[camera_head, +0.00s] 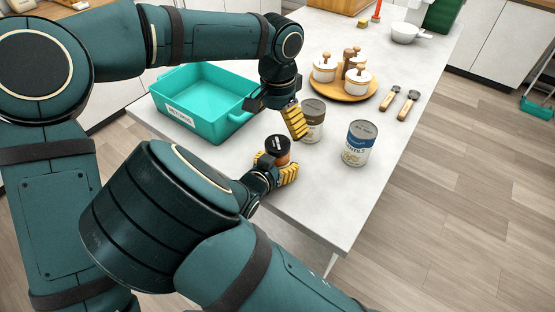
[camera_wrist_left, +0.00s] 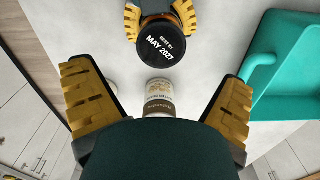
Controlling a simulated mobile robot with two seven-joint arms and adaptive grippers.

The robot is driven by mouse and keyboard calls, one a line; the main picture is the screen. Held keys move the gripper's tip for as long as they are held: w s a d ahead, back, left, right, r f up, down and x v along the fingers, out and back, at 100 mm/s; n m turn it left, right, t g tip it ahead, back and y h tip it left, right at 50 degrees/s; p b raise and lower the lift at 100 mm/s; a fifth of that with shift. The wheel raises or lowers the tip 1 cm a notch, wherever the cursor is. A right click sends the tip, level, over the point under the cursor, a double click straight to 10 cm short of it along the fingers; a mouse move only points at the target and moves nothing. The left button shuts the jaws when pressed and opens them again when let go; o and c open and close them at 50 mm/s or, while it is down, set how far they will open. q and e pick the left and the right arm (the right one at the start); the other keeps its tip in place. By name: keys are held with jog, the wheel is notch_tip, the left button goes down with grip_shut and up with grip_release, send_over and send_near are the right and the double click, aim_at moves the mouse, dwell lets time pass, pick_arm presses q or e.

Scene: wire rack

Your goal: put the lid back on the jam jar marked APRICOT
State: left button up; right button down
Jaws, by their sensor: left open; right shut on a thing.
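The jam jar (camera_head: 283,160) has amber contents and stands upright near the table's front edge. A black lid (camera_head: 277,144) covers its mouth and looks level. In the left wrist view the lid (camera_wrist_left: 167,43) reads BEST BY MAY 2027. The word APRICOT cannot be read in either view. My right gripper (camera_head: 276,168) is shut on the jar, with yellow fingers on both sides of it. My left gripper (camera_head: 288,118) is open and empty, above and behind the jar. Its spread fingers (camera_wrist_left: 160,105) show in the wrist view, apart from the lid.
A teal bin (camera_head: 190,122) is at left. The front right tabletop is clear.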

aim_at(278, 143)
pick_arm(q)
jog(key=shift+r+n, duration=0.75)
jog(key=shift+n, duration=0.05)
jog(key=shift+f, duration=4.05)
jog(key=c, duration=1.4)
jog(key=shift+o, duration=0.2)
